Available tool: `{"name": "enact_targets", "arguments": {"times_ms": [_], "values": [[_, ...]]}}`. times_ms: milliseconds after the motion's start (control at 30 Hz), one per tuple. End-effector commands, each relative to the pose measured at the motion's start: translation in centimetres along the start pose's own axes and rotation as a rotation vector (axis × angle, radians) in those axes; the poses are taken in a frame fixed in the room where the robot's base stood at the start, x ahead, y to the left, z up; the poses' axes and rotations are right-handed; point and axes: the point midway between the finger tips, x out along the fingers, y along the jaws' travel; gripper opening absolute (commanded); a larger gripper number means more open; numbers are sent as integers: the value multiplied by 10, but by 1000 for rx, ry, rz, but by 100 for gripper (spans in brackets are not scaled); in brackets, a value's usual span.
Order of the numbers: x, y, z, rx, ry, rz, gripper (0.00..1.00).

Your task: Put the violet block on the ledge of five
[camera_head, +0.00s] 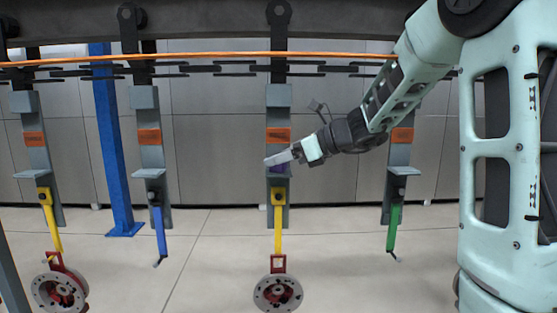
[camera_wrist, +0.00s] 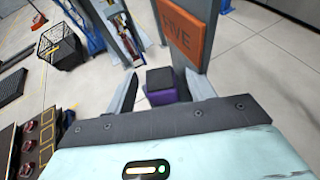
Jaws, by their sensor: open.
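In the head view, the violet block (camera_head: 281,168) shows partly, on the small ledge (camera_head: 279,174) of the middle hanger, behind my gripper. My gripper (camera_head: 268,161) is there at the ledge. In the wrist view, my gripper (camera_wrist: 163,90) is open, with one finger on each side of the block and visible gaps between. The block's lower part and most of the ledge are hidden in the wrist view.
Other grey hangers (camera_head: 149,150) with orange plates hang left and right. Yellow, blue and green hooks (camera_head: 160,232) hang below them; the two yellow ones carry round discs (camera_head: 277,294). A blue post (camera_head: 112,150) stands at left. A black basket (camera_wrist: 62,48) shows in the wrist view.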

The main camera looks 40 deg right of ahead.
Motion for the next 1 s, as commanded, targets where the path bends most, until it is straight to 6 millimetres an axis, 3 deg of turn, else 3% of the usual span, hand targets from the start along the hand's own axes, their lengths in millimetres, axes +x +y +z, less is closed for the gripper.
{"name": "enact_targets", "arguments": {"times_ms": [400, 600, 833, 933, 1000], "values": [[-84, 0, -3, -3, -1, -6, 54], [-107, 0, -2, -2, 0, -3, 54], [-109, 3, -2, -10, 7, 7, 54], [-93, 16, -8, -60, 43, 51, 54], [-71, 38, -17, -141, 94, 118, 54]]}}
